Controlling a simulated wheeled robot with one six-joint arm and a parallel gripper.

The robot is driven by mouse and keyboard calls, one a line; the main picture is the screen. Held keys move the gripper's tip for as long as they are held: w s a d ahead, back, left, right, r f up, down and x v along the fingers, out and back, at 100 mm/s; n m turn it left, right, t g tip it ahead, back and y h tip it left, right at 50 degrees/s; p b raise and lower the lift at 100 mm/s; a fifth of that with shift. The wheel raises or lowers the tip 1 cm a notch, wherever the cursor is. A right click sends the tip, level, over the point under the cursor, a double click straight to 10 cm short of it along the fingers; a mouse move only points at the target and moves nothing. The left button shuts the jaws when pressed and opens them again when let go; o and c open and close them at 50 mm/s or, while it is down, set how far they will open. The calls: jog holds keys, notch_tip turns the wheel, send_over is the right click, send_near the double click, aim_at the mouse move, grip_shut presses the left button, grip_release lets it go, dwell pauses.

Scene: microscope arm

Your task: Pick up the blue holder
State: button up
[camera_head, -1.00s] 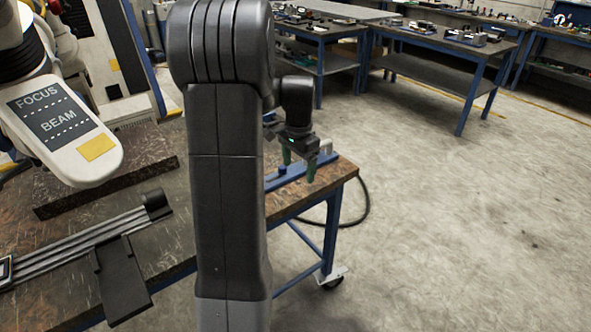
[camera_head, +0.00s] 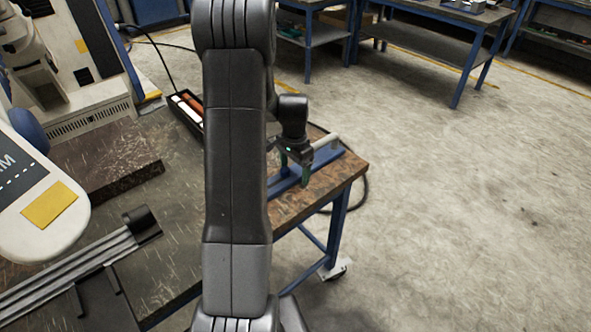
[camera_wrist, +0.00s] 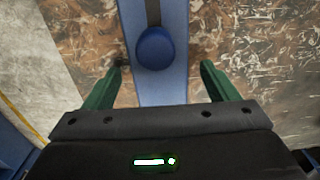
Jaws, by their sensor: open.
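The blue holder (camera_head: 290,181) is a long blue bar lying on the worn workbench near its right end, partly hidden behind my arm. In the wrist view the blue holder (camera_wrist: 168,88) runs away from me between my fingers, with a round blue knob (camera_wrist: 155,48) and a dark strip on top. My gripper (camera_head: 294,172) is above the bar. In the wrist view my gripper (camera_wrist: 160,80) is open, with one green finger on each side of the bar and bare bench showing beside it. Neither finger appears to touch the bar.
A white microscope arm (camera_head: 40,205) with a yellow label hangs at the left. A grey railed fixture (camera_head: 75,275) lies on the bench at front left. A dark tray (camera_head: 187,108) with white and orange items sits behind my arm. Open floor lies to the right.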

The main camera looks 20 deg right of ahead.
jog(key=shift+f, duration=0.2)
jog(key=c, duration=1.6)
jog(key=shift+r, duration=0.1)
jog(key=shift+c, duration=0.2)
